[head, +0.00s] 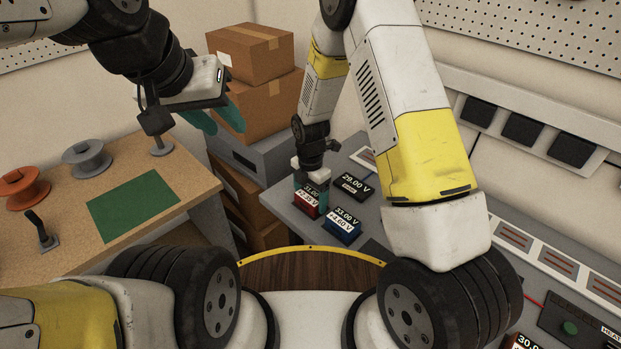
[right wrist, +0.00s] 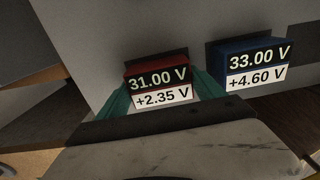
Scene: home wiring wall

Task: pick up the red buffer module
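The red buffer module (head: 307,200), labelled 31.00 V and +2.35 V, is at the left end of the grey bench; it also shows in the right wrist view (right wrist: 158,84). My right gripper (head: 308,182) points down at it. In the right wrist view its two green fingers (right wrist: 160,92) stand on either side of the module, close to its sides. I cannot tell whether they press on it or whether it still rests on the bench. My left gripper (head: 217,118) is open and empty, raised above the gap beside the wooden table.
A blue module (head: 344,227) labelled 33.00 V stands just right of the red one, also in the right wrist view (right wrist: 257,64). A black module (head: 353,186) reading 29.00 V lies behind. Cardboard boxes (head: 250,52) are stacked left of the bench. The wooden table (head: 187,182) holds spools and a green mat (head: 132,205).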

